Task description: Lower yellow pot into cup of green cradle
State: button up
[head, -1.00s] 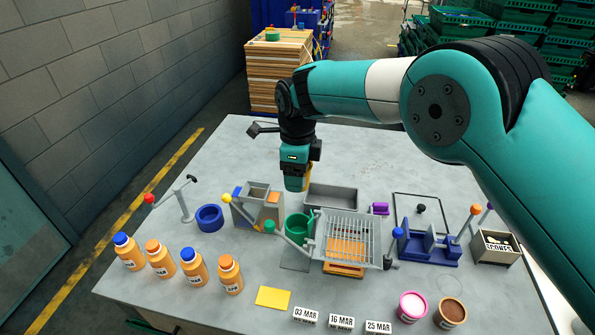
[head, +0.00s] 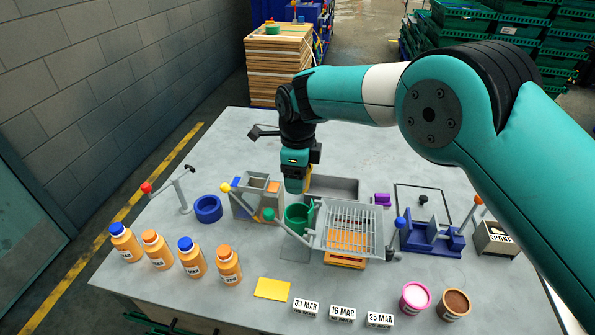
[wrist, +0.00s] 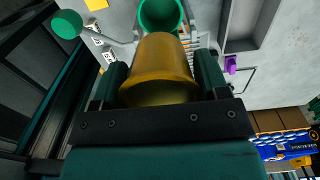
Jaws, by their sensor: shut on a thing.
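The yellow pot (wrist: 160,70) is held between the two fingers of my gripper (wrist: 160,85), which is shut on it. In the head view the pot (head: 294,186) shows below my gripper (head: 295,178), just behind the green cradle (head: 298,218). The cradle's round cup (wrist: 160,14) is open at the top and looks empty in the wrist view, where it lies beyond the pot. The pot is apart from the cup and looks higher than it. A lever with a green knob (head: 268,214) stands beside the cradle.
A wire rack (head: 350,228) stands right of the cradle, with a grey tray (head: 335,186) behind it. A grey bin unit (head: 257,190) and a blue ring (head: 208,209) are to the left. Several bottles (head: 192,257) line the front left. The back of the table is clear.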

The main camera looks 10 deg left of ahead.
jog(key=b, duration=0.6)
send_near(298, 206)
jog(key=shift+s+d+f, duration=0.1)
jog(key=shift+s+f, duration=0.4)
jog(key=shift+f, duration=0.4)
jog(key=shift+s+d+f, duration=0.1)
jog(key=shift+s+f, duration=0.45)
jog(key=shift+f, duration=0.3)
jog(key=shift+s+d+f, duration=0.1)
jog(key=shift+s+f, duration=0.4)
jog(key=shift+f, duration=0.4)
jog(key=shift+f+b, duration=0.3)
jog(key=shift+f, duration=0.4)
jog(key=o, duration=1.1)
jog(key=shift+c, duration=0.2)
